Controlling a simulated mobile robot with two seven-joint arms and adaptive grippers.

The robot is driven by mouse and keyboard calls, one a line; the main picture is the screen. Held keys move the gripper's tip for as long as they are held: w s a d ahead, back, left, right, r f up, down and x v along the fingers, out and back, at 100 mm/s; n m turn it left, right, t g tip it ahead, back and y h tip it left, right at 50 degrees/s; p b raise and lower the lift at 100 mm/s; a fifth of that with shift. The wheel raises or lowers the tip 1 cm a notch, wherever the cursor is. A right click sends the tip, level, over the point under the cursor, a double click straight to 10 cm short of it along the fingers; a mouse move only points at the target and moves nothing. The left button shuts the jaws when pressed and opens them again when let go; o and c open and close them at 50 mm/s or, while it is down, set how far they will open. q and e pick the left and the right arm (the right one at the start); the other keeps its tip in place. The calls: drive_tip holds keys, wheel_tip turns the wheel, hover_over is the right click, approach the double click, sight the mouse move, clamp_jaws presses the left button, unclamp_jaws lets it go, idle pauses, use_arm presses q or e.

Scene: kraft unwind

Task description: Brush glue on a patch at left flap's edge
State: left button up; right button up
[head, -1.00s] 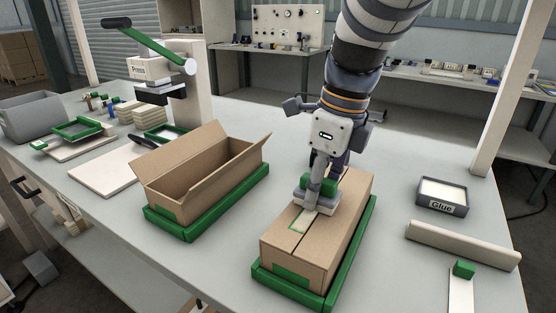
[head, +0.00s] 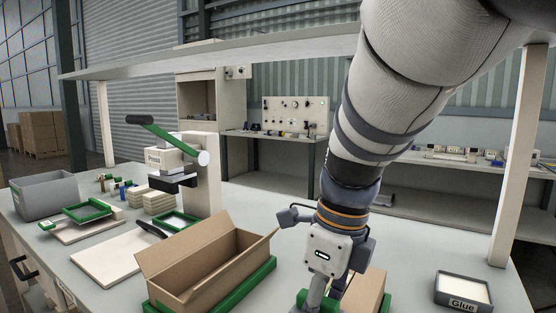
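My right gripper (head: 328,298) comes down from the upper right over the closed cardboard box (head: 372,291). It appears shut on a green-handled brush (head: 303,297), of which only a bit of green shows at the bottom edge. The fingertips and the brush's lower end are cut off. Only part of the closed box shows, right of the gripper; its top flaps and the glue patch are out of view or hidden. The glue tray (head: 463,304), dark with a pale filling and a "Glue" label, stands at the lower right. My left gripper is not in view.
An open cardboard box (head: 188,284) sits in a green cradle (head: 262,284) left of the gripper. Behind it are a press (head: 198,170), a pale board (head: 108,258), a green frame (head: 88,212) and a grey bin (head: 45,194). The table between closed box and glue tray is clear.

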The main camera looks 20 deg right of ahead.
drive_tip(key=shift+w+d+r, duration=0.25)
drive_tip(key=shift+w+d, duration=0.35)
drive_tip(key=shift+w+d+r, duration=0.25)
drive_tip(key=shift+w+d, duration=0.3)
drive_tip(key=shift+d, duration=0.05)
drive_tip(key=shift+w+d+f, duration=0.3)
drive_tip(key=shift+w+d, duration=0.45)
drive_tip(key=shift+d, duration=0.2)
drive_tip(key=shift+w+d+f+b, duration=0.15)
drive_tip(key=shift+w+d, duration=0.5)
drive_tip(key=shift+d, duration=0.15)
drive_tip(key=shift+w+d+f+b, duration=0.1)
drive_tip(key=shift+w+d+b, duration=0.05)
drive_tip(key=shift+w+d, duration=1.6)
drive_tip(key=shift+d, duration=0.3)
drive_tip(key=shift+r, duration=3.1)
clamp_jaws()
